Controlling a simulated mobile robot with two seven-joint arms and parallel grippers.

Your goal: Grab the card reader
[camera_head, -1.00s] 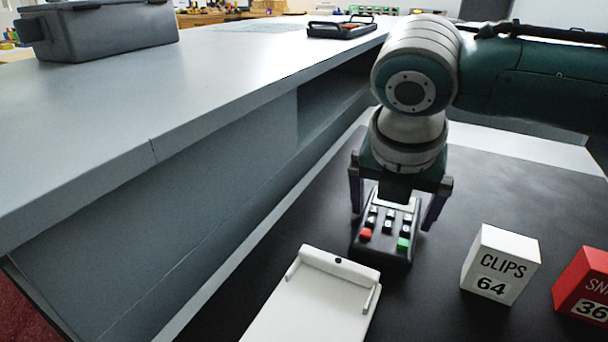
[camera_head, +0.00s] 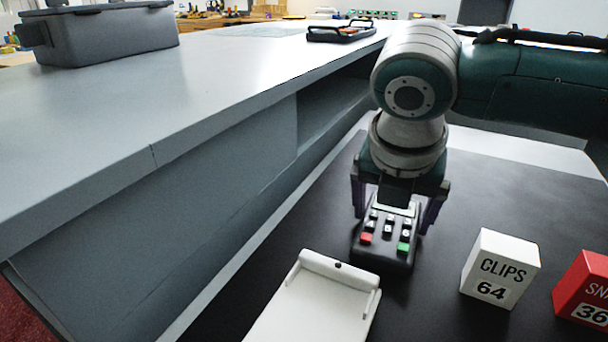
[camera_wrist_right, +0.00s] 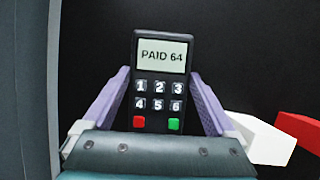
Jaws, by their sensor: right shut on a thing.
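The purple fingers also show on both sides of the reader in the right wrist view (camera_wrist_right: 163,95). The reader's far end is partly hidden by the gripper in the head view. My left gripper is not in view.
A white tray-like holder (camera_head: 312,305) lies in front of the reader. A white box marked "CLIPS 64" (camera_head: 500,268) and a red box (camera_head: 582,290) stand to the right on the black surface (camera_head: 440,310). The raised grey counter (camera_head: 200,95) bounds the left and bears a grey bin (camera_head: 105,38).

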